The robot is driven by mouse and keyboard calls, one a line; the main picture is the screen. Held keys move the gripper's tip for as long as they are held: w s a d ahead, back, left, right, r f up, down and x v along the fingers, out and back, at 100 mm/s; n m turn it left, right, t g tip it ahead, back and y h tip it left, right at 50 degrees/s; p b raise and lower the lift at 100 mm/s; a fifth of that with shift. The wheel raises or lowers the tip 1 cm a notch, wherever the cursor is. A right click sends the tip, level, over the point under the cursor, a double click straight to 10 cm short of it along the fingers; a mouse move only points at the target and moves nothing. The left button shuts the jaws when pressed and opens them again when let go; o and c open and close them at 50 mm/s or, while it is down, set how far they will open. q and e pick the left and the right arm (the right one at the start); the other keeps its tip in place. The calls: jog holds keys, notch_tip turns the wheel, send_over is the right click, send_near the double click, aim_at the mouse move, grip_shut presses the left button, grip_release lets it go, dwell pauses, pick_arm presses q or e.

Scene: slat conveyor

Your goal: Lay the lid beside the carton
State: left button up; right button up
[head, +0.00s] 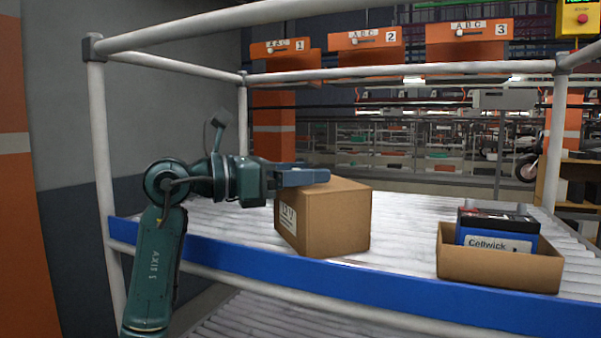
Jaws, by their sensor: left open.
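The carton (497,272) is a low, open brown tray at the right of the slat conveyor. A dark-topped blue battery marked Cellwick (497,236) stands in it. A taller brown cardboard box, which looks like the lid (338,222), sits on the slats to the left of the carton, clearly apart from it. A white label shows on its left face. My left gripper (316,177) is open at the lid's top left edge, its fingers overlapping the lid's top in the picture. I cannot tell whether they touch it. My right gripper is out of view.
A blue rail (300,268) runs along the conveyor's front edge. White frame posts (102,150) and bars (400,70) surround and cross above it. Bare slats (405,235) lie between lid and carton. Orange numbered panels (365,38) hang behind.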

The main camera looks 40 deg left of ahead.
pick_arm(q)
jog(key=shift+r, duration=0.2)
jog(key=b+v, duration=0.4)
jog(key=v, duration=0.7)
jog(key=shift+s+a+f, duration=0.2)
jog(key=shift+s+a, duration=0.1)
jog(key=shift+s+r, duration=0.1)
jog(key=shift+s, duration=0.05)
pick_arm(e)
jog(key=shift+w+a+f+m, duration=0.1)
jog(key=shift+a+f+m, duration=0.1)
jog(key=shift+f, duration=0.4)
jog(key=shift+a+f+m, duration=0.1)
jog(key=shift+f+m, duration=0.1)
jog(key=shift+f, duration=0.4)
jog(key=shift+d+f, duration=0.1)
